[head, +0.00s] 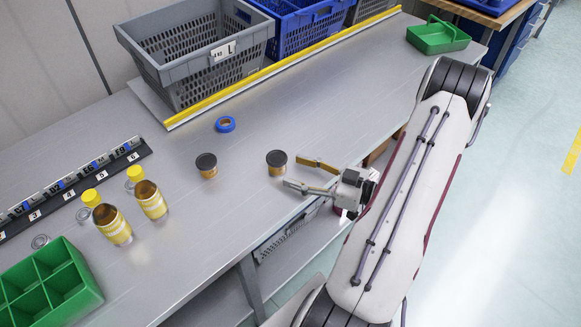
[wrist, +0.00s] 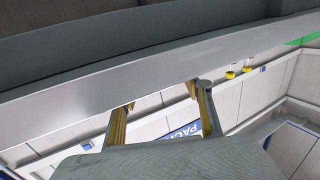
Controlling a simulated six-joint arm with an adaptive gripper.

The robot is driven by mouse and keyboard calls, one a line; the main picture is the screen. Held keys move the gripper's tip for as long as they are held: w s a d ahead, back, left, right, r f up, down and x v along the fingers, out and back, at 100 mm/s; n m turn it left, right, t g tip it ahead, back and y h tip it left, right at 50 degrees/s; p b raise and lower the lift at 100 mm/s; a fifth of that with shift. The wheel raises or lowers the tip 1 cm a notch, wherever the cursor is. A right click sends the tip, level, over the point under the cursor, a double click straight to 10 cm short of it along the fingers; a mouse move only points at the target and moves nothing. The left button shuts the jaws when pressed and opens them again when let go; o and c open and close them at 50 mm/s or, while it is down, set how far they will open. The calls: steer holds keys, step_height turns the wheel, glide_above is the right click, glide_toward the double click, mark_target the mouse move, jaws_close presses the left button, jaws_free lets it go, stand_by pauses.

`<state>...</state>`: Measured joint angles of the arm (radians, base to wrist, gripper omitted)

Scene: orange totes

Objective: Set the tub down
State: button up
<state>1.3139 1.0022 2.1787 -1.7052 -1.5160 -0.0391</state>
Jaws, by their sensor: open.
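Two small amber tubs with dark lids stand upright on the grey bench in the head view. The left tub (head: 206,171) stands alone. The right tub (head: 277,169) is near the bench's front edge. My gripper (head: 292,172) is open, with its yellowish fingers apart and pointing left toward the right tub. The fingertips are just right of that tub, and no finger is seen closed on it. In the wrist view my gripper (wrist: 160,97) also shows open, and I cannot make out a tub between the fingers.
A blue tape roll (head: 225,124) lies behind the tubs. Two yellow-labelled containers (head: 112,225) (head: 150,199) and a green divided box (head: 48,287) are at left. A grey crate (head: 200,60), a blue crate (head: 305,25) and a green tray (head: 437,37) are farther back.

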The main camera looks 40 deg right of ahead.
steer(key=shift+s+d, duration=0.25)
steer(key=shift+s, duration=0.35)
steer(key=shift+o, duration=0.7)
steer(key=shift+r, duration=0.1)
